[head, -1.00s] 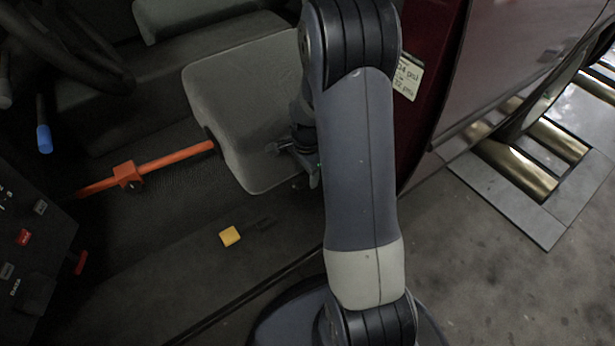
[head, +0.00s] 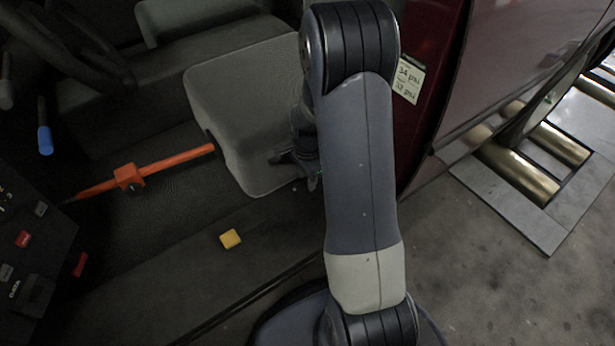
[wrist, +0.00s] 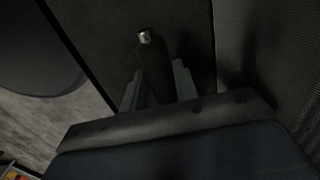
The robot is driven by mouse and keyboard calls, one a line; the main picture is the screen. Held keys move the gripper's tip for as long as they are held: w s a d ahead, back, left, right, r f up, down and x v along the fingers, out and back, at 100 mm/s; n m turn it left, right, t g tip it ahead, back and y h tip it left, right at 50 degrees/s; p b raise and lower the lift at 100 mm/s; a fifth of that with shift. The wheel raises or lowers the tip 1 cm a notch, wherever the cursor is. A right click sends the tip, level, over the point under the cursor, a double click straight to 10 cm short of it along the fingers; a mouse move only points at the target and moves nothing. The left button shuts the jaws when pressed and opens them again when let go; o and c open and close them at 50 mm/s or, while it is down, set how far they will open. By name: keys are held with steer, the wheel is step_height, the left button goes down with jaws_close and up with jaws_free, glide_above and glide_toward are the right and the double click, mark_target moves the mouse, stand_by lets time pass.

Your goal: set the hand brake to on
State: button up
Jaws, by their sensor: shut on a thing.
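The hand brake shows in the wrist view as a dark lever (wrist: 156,68) with a silver button at its tip. My gripper (wrist: 158,88) has one finger on each side of the lever and is shut on it, with the button end sticking out beyond the fingers. In the head view my gripper (head: 284,157) is low by the right edge of the grey seat, partly behind my arm. I cannot make out the brake lever there, and its base and angle are hidden.
The grey seat (head: 235,95) is close to my gripper. An orange bar (head: 180,160) with a clamp lies to its left. A yellow block (head: 230,239) lies on the dark sill. A blue-tipped lever (head: 44,140) is far left. The red door (head: 435,75) is at right, by the rollers (head: 515,170).

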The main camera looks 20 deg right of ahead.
jaws_close()
steer(key=shift+d+r+p, duration=0.1)
steer(key=shift+r+p, duration=0.5)
steer(key=shift+p, duration=0.05)
steer(key=r+y+p, duration=0.1)
steer(key=r+p, duration=0.1)
steer(key=d+r+y+p, duration=0.1)
steer(key=r+y+p, duration=0.1)
steer(key=r+p, duration=0.1)
steer(key=d+r+y+p, duration=0.1)
steer(key=r+p, duration=0.1)
steer(key=p, duration=0.1)
steer(key=shift+w+d+r+g+y, duration=0.25)
steer(key=shift+w+r+g+y, duration=0.05)
steer(key=shift+r+g, duration=0.1)
steer(key=shift+w+d+r+y+p, duration=0.1)
steer(key=shift+d+r+y+p, duration=0.15)
steer(key=shift+r+y+p, duration=0.2)
steer(key=shift+f, duration=0.1)
steer(key=o, duration=0.7)
jaws_free()
steer(key=shift+c, duration=0.2)
steer(key=o, duration=0.4)
